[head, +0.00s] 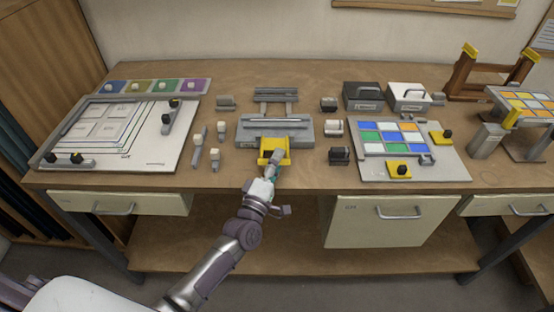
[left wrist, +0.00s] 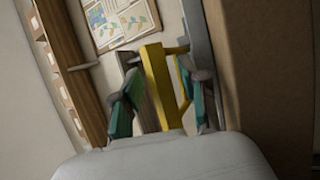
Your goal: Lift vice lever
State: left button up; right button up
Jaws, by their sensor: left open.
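The vice (head: 274,130) is a grey metal block with a slotted top, set near the front edge of the workbench. Its yellow lever (head: 275,146) shows as a frame at the vice's front. My left gripper (head: 274,160) reaches up to the lever from the front and covers part of it. In the left wrist view the yellow lever (left wrist: 156,80) stands between the two teal-padded fingers of the left gripper (left wrist: 160,105), which are apart. I cannot tell whether either finger touches it. My right gripper is not in view.
The workbench (head: 225,87) carries a white board (head: 140,122) at left and a tray of coloured tiles (head: 455,165) at right. Small grey blocks and knobs flank the vice. A dark box (head: 362,96) and a white box (head: 409,97) stand behind. Drawers hang below the front edge.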

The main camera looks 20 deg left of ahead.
pick_arm(q)
grip_shut()
dwell(0.3)
